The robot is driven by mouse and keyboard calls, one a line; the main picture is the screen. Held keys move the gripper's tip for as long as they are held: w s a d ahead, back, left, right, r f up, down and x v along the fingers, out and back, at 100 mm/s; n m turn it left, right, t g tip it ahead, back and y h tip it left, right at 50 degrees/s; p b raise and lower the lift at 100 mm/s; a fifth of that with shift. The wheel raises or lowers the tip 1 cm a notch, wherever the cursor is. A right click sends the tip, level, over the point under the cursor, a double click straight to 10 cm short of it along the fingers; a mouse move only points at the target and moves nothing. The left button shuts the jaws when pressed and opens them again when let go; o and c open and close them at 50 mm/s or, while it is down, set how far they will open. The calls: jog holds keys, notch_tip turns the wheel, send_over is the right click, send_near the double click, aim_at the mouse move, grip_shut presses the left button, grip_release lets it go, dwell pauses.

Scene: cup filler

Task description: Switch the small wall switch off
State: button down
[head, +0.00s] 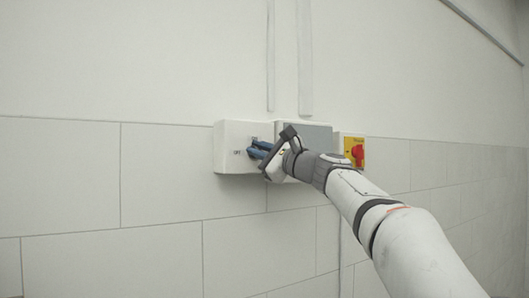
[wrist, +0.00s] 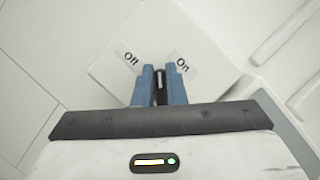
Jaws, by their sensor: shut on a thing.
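The small wall switch is a white box (head: 230,148) on the wall. It also shows in the wrist view (wrist: 200,38). Its face carries an "Off" label (wrist: 131,57) and an "On" label (wrist: 183,66); in the head view, "OFF" is on the left and the other label is higher. My gripper (wrist: 159,70) has its blue fingers shut on the dark switch knob (wrist: 159,84), between the two labels. In the head view, my gripper (head: 260,149) is at the box face and hides the knob. The exact angle of the knob is hard to tell.
A grey-fronted box (head: 318,136) adjoins the switch box on the right. Beyond it is a yellow panel with a red rotary switch (head: 358,152). Vertical conduits (head: 305,60) run up the wall above. The tiled wall on the left is clear.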

jog(key=shift+s+a+f+n+g+h+p, duration=0.1)
jog(key=shift+n+g+h+p, duration=0.3)
jog(key=shift+n, duration=1.1)
jog(key=shift+w+d+f+n+g+h, duration=0.1)
jog(key=shift+n+g, duration=0.5)
jog(key=shift+n, duration=0.9)
jog(key=shift+s+a+n+g+h+p, duration=0.15)
jog(key=shift+n+g, duration=0.35)
jog(key=shift+n, duration=1)
jog(key=c, duration=1.5)
grip_release()
jog(key=shift+f, duration=0.2)
jog(key=shift+d, duration=0.25)
jog(key=b+v, duration=0.2)
jog(key=v, duration=0.5)
jog(key=shift+s+d+r+b, duration=0.1)
jog(key=shift+b, duration=0.25)
